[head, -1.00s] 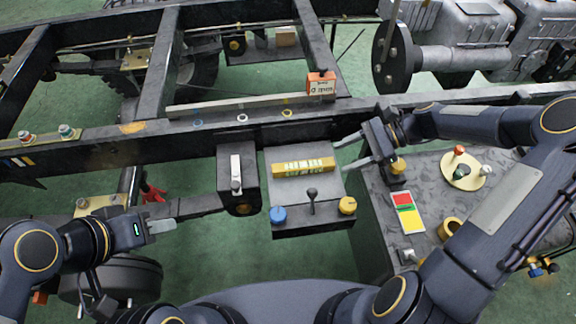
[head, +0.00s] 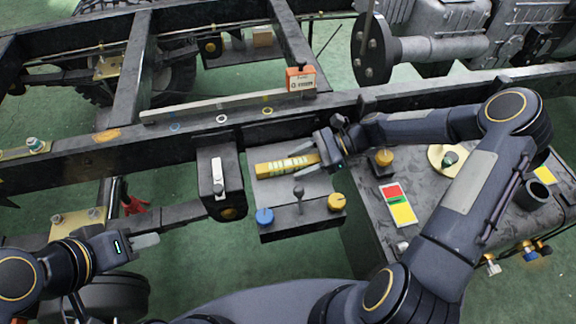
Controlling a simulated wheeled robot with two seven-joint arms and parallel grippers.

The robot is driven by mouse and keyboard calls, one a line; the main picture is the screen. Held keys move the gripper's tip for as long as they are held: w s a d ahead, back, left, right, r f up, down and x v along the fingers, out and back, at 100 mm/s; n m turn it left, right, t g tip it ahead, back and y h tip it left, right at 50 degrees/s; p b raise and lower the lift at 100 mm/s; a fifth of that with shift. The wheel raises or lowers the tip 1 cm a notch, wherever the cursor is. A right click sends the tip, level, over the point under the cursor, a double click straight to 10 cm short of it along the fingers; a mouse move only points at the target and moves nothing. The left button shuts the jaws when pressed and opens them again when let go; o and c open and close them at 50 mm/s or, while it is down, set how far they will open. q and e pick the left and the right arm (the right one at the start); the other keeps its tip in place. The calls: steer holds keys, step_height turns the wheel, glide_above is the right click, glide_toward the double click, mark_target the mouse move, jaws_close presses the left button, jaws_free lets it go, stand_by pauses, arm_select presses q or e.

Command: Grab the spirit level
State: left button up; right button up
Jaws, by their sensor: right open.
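The yellow spirit level (head: 284,165) lies on a grey plate above a small control box with a blue knob, a yellow knob and a lever. My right gripper (head: 318,155) is open at the right end of the level, with its fingers close around or beside that end. I cannot tell whether the fingers touch it. My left gripper (head: 146,240) is at the lower left, away from the level; whether its fingers are apart is not clear.
The dark chassis rail (head: 90,150) runs behind the level. A black box with a white switch (head: 219,172) stands left of it. An orange block (head: 300,78) sits on the rail. A grey side table (head: 370,215) with red and yellow cards is at the right.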

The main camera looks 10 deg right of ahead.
jaws_close()
steer(key=shift+r, duration=0.1)
